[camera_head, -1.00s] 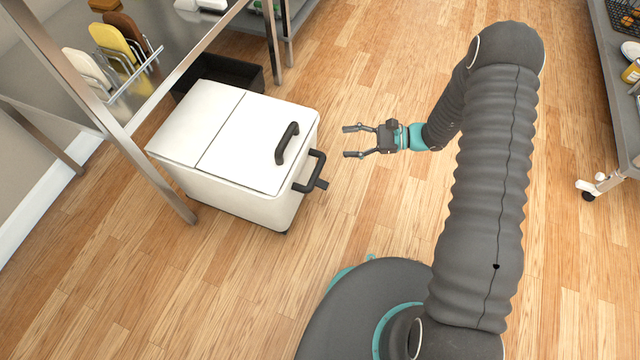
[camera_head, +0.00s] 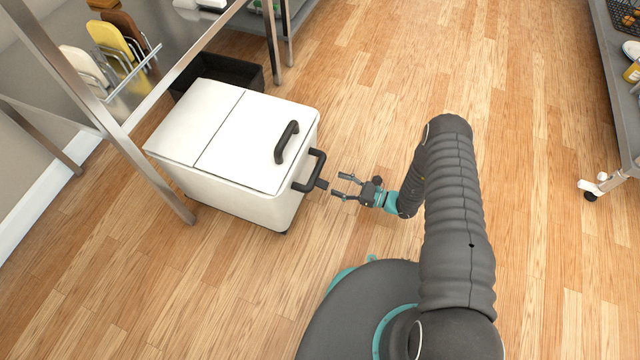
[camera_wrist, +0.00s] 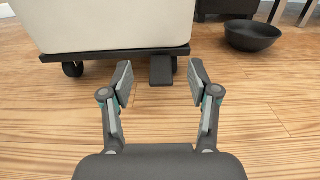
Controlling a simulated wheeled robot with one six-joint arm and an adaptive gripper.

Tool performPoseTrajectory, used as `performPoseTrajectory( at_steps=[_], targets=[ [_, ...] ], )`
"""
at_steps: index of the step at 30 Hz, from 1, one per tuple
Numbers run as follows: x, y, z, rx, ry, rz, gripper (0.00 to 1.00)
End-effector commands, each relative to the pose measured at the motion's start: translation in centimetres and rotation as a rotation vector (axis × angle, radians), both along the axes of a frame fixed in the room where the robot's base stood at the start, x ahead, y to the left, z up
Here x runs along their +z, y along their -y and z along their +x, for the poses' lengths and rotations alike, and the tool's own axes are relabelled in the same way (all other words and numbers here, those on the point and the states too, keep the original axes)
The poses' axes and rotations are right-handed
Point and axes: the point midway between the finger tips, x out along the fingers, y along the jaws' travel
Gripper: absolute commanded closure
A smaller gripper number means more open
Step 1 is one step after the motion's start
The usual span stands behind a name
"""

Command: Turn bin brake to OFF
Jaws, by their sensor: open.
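The white bin (camera_head: 240,145) stands on the floor at the left in the head view, with black handles on its lid and right end. Its lower part (camera_wrist: 110,25) and dark wheeled base (camera_wrist: 125,54) show in the wrist view. The brake, a dark pedal (camera_wrist: 161,70), sticks out from that base; its tip also shows in the head view (camera_head: 321,184). My gripper (camera_head: 339,186) is open and empty, just right of the pedal in the head view. In the wrist view the pedal lies ahead, between and beyond the open fingertips (camera_wrist: 160,84).
A steel table (camera_head: 150,95) with boards in a rack stands over the bin's left side. A black crate (camera_head: 225,72) is behind the bin. A dark bowl (camera_wrist: 252,36) sits on the floor at right in the wrist view. Floor around my gripper is clear.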

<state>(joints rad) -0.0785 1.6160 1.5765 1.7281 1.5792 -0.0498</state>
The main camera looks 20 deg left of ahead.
Motion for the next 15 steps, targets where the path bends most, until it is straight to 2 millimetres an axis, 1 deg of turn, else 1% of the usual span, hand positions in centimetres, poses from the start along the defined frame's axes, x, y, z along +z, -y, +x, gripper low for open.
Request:
performPoseTrajectory(
  at_steps=[1, 6, 9, 15],
  targets=[
    [-1.3, 0.0, -0.1, 0.000, -0.001, 0.000, 0.40],
    [-4.5, 0.0, -0.1, 0.000, -0.001, -0.001, 0.40],
    [-4.1, -2.1, 0.0, 0.006, 0.001, 0.000, 0.40],
    [-4.1, -5.3, 0.3, 0.003, 0.001, -0.001, 0.40]
  ],
)
